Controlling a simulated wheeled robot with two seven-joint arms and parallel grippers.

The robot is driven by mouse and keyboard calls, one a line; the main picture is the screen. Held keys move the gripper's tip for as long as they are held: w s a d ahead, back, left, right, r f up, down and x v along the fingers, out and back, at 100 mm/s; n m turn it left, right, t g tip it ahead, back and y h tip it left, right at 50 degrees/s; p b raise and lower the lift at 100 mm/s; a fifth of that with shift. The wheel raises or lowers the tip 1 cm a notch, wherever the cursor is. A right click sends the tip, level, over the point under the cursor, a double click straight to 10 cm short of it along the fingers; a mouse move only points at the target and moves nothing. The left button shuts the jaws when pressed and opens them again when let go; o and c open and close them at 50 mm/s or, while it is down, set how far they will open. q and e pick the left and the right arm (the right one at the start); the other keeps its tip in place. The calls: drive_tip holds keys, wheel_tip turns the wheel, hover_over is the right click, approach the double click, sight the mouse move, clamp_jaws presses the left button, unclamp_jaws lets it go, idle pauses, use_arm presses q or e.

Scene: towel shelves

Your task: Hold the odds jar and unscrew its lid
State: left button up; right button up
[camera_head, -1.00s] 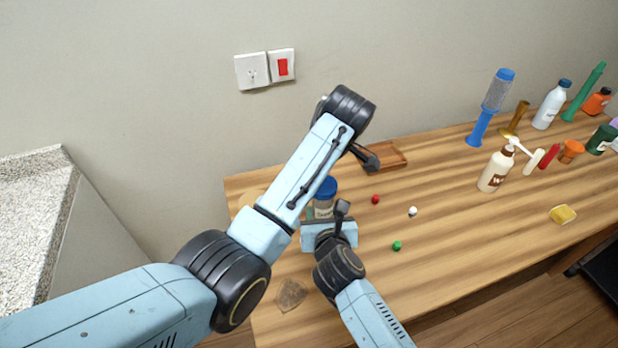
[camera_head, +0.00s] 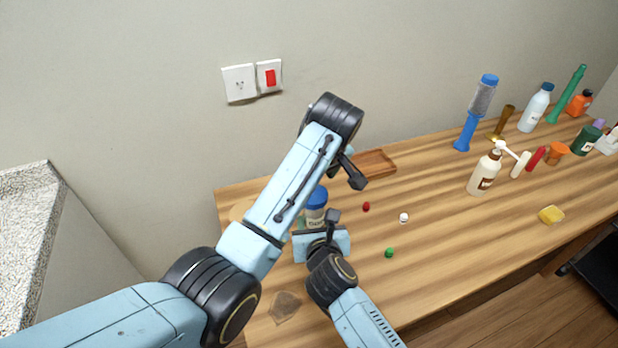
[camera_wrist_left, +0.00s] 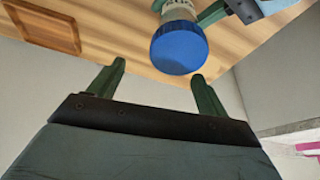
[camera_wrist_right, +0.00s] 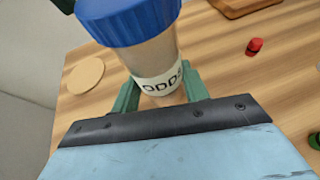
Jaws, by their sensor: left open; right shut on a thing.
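The odds jar (camera_head: 316,213) stands upright on the wooden table, clear-bodied with a white label and a blue lid (camera_head: 317,196). In the right wrist view the label (camera_wrist_right: 160,82) reads "ODDS" and the lid (camera_wrist_right: 130,20) is on the jar. My right gripper (camera_wrist_right: 160,92) is shut around the jar's lower body. My left gripper (camera_wrist_left: 158,80) is open and empty. In the left wrist view the blue lid (camera_wrist_left: 179,47) is just beyond and between its green fingertips, apart from them.
A wooden tray (camera_head: 374,163) lies behind the jar. Small red (camera_head: 366,206), white (camera_head: 403,217) and green (camera_head: 389,252) pieces lie to its right. A pump bottle (camera_head: 484,174), a yellow sponge (camera_head: 551,214) and several bottles stand farther right. A flat brown piece (camera_head: 285,306) lies near the front.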

sight(324, 189)
use_arm(q)
drive_tip(key=shift+s+d+f+m+h, duration=0.15)
drive_tip(key=shift+s+d+f+m, duration=0.1)
drive_tip(key=shift+s+d+f, duration=0.25)
drive_tip(key=shift+s+d+f+m+h, duration=0.15)
drive_tip(key=shift+s+d+m, duration=0.15)
drive_tip(key=shift+d, duration=0.4)
drive_tip(key=shift+w+d+m+h, duration=0.1)
drive_tip(key=shift+d+m+h, duration=0.1)
drive_tip(key=shift+m, duration=0.55)
drive_tip(key=shift+w+d+m+h, duration=0.1)
drive_tip(key=shift+d+m+h, duration=0.1)
drive_tip(key=shift+m, duration=0.5)
use_arm(e)
drive_tip(key=shift+a+r, duration=0.1)
use_arm(q)
drive_tip(key=m, duration=0.1)
drive_tip(key=m+h, duration=0.1)
drive_tip(key=m, duration=0.1)
drive_tip(key=shift+w+d, duration=0.2)
drive_tip(key=shift+d, duration=0.2)
use_arm(e)
drive_tip(key=shift+r, duration=0.1)
